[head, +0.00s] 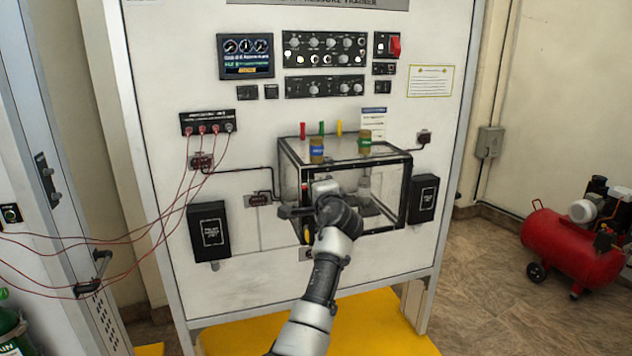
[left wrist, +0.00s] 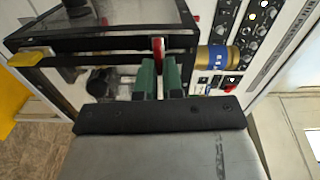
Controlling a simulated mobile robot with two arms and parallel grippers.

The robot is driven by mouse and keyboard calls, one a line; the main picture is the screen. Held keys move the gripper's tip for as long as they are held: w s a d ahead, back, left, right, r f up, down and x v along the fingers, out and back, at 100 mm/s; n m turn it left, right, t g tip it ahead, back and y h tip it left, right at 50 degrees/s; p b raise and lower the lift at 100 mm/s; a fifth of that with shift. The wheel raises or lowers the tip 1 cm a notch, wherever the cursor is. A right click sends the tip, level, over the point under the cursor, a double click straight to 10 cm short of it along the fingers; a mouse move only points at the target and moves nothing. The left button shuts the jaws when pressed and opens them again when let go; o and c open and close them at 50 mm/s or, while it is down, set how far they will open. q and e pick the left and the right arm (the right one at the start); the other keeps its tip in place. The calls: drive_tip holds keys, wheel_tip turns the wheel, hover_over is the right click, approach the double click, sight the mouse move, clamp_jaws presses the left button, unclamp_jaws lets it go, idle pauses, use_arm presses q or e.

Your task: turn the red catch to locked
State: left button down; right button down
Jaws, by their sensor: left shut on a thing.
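The red catch (left wrist: 158,47) sits on the black frame of the clear chamber (head: 345,172). In the left wrist view it stands crosswise to the black frame bar. My left gripper (left wrist: 160,70) is shut on it, with one green finger on each side. In the head view a small red part of the catch (head: 304,186) shows at the chamber's front left edge, beside my gripper, which hides the rest. A yellow catch (left wrist: 31,57) sits further along the same frame; it also shows low on that edge in the head view (head: 306,235). My right gripper is not in view.
Black boxes (head: 209,232) (head: 423,199) flank the chamber. Thin red cables (head: 165,225) hang at the left. A red compressor (head: 570,245) stands on the right floor.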

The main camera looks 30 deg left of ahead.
use_arm(q)
drive_tip(key=shift+m, duration=0.5)
drive_tip(key=shift+a, duration=0.1)
drive_tip(key=c, duration=1.3)
unclamp_jaws()
drive_tip(key=shift+f, duration=0.1)
drive_tip(key=shift+o, duration=0.2)
drive_tip(key=b+v, duration=0.3)
drive_tip(key=v, duration=0.7)
drive_tip(key=shift+s+d, duration=0.2)
drive_tip(key=shift+d, duration=0.1)
